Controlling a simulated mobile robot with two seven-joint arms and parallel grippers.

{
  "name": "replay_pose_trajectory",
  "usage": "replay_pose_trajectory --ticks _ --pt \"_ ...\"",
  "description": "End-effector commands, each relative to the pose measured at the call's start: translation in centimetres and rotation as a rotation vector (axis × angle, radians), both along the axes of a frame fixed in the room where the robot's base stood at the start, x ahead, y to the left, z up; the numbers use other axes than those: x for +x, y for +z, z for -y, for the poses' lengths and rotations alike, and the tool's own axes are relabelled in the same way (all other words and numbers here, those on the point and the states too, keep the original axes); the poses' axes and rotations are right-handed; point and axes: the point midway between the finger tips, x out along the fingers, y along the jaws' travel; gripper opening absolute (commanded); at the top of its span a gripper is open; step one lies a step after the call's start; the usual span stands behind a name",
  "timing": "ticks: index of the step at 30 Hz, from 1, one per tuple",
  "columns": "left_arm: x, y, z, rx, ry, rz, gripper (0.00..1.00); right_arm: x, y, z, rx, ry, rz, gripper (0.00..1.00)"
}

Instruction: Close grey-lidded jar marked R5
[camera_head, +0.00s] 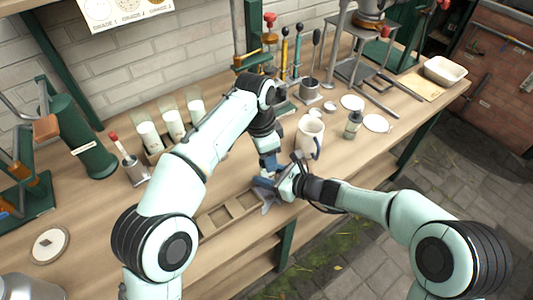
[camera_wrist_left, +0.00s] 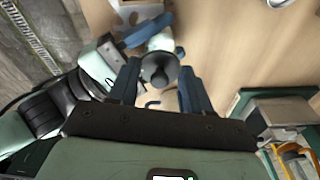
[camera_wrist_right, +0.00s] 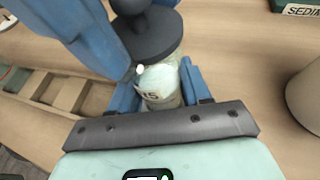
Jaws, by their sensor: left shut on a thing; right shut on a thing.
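The jar (camera_wrist_right: 160,85) is pale glass with a label, partly readable, in the right wrist view. My right gripper (camera_wrist_right: 158,92) is shut around its body. A dark grey lid (camera_wrist_right: 150,38) with a round knob sits over the jar's mouth; whether it is fully seated I cannot tell. My left gripper (camera_wrist_left: 158,85) has its blue fingers either side of the lid, which also shows in the left wrist view (camera_wrist_left: 159,68). In the head view both grippers meet at the bench's front, left (camera_head: 267,168) above right (camera_head: 275,185), mostly hiding the jar.
A wooden tray (camera_head: 202,223) with empty compartments lies just left of the grippers. Several pale-filled jars (camera_head: 174,124) stand at the back left. The bench's front edge is close.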

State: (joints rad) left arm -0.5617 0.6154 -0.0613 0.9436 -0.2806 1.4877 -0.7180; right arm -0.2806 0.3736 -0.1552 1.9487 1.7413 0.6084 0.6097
Motion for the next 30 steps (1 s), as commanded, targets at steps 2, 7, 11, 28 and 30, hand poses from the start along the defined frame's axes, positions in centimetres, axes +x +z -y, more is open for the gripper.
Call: replay_pose_trajectory --ticks 2,7,11,28,30 --pt "0.0 0.0 0.0 0.000 0.000 0.000 0.21 0.0 0.0 0.0 0.001 0.000 0.001 0.00" --pt "0.0 -0.3 0.0 0.000 0.000 0.000 0.21 0.0 0.0 0.0 0.001 0.000 0.001 0.00" --pt "0.0 -0.6 0.0 0.001 0.000 0.000 0.21 0.0 0.0 0.0 0.001 0.000 0.001 0.00" --pt "0.0 -1.2 0.0 0.000 0.000 0.000 0.79 0.0 0.0 0.0 0.001 0.000 0.001 0.00" --pt "0.0 -1.2 0.0 0.000 0.000 0.000 0.79 0.0 0.0 0.0 0.001 0.000 0.001 0.00"
